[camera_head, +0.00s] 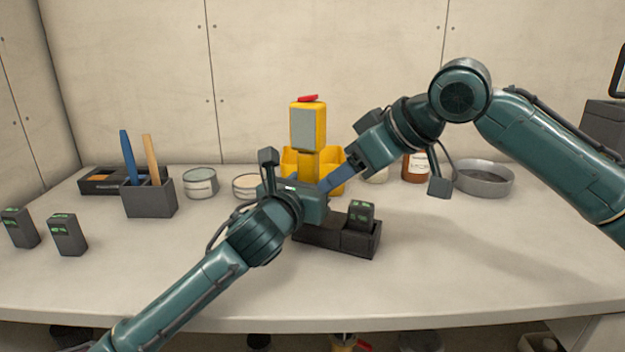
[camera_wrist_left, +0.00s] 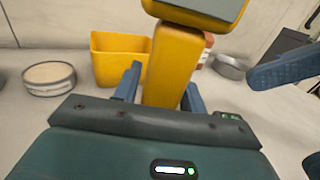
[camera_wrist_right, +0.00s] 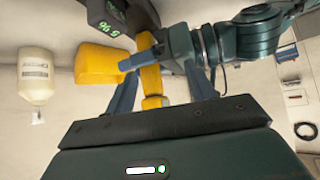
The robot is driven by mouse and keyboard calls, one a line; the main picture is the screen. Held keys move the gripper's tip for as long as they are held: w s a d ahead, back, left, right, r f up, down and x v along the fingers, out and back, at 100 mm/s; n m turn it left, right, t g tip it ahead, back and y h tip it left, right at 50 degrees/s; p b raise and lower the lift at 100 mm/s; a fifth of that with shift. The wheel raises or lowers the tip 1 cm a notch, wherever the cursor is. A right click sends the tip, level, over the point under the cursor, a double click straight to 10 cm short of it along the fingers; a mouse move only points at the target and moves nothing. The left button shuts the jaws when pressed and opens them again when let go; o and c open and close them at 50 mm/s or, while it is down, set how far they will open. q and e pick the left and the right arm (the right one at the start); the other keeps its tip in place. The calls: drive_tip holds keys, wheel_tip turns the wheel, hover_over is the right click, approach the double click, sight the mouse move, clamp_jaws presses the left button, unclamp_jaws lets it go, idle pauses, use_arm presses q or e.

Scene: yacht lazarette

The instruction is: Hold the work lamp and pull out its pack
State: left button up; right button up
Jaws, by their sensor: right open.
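The yellow work lamp (camera_head: 309,125), with a grey face and red top, stands upright mid-bench. My left gripper (camera_wrist_left: 162,82) has its fingers on both sides of the lamp's yellow stem (camera_wrist_left: 170,70), close against it. My right gripper (camera_wrist_right: 162,88) is open, reaching in from the right, with part of the yellow lamp between its fingers in the right wrist view. The lamp's lower end and its pack are hidden behind my left gripper in the head view. A dark pack (camera_head: 361,213) with a green display sits in the right part of a dark dock (camera_head: 335,240).
Two dark packs (camera_head: 20,228) (camera_head: 68,233) with green displays stand at the left. A tool holder (camera_head: 150,198), round tins (camera_head: 201,183) and a yellow bin (camera_wrist_left: 115,55) stand around the lamp. A grey dish (camera_head: 484,178) lies at right. The front of the bench is clear.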

use_arm(q)
clamp_jaws()
drive_tip(key=shift+o, duration=1.9)
unclamp_jaws()
drive_tip(key=shift+s, duration=0.1)
drive_tip(key=shift+s+a, duration=0.3)
drive_tip(key=shift+s, duration=0.3)
drive_tip(key=shift+w+d, duration=0.1)
drive_tip(key=shift+w, duration=0.05)
drive_tip(key=shift+w+d, duration=0.2)
drive_tip(key=shift+w, duration=0.35)
drive_tip(key=shift+c, duration=0.2)
drive_tip(key=c, duration=1)
